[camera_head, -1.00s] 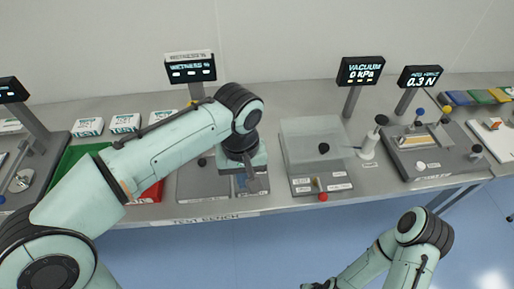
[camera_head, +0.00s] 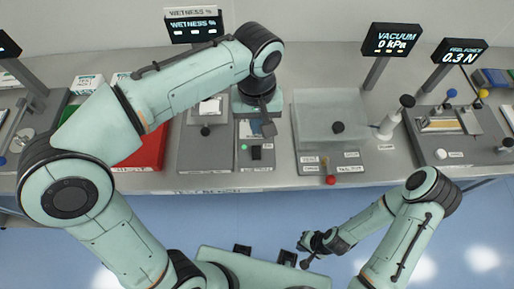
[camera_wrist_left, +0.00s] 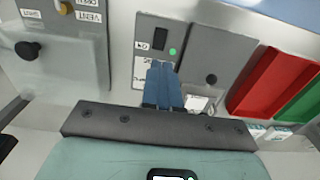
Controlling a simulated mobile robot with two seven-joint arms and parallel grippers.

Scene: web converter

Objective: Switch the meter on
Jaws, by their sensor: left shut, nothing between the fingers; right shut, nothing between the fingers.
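The wetness meter's control panel (camera_head: 253,165) is on the test bench, with a black switch (camera_head: 256,153) and a lit green lamp (camera_head: 244,147). The switch (camera_wrist_left: 160,38) and lamp (camera_wrist_left: 172,51) also show in the left wrist view, just beyond my fingertips. The meter's display (camera_head: 193,26) reads "WETNESS %" with lit marks under it. My left gripper (camera_head: 268,128) is shut and empty, above the back part of the panel; its blue fingers (camera_wrist_left: 163,72) are together in the wrist view. My right gripper (camera_head: 303,258) is shut and empty, low in front of the bench.
A clear-covered vacuum box (camera_head: 330,115) with a red knob (camera_head: 331,180) stands right of the panel. A grey plate (camera_head: 205,155) and a red tray (camera_head: 150,150) lie to the left. A force tester (camera_head: 465,145) is further right.

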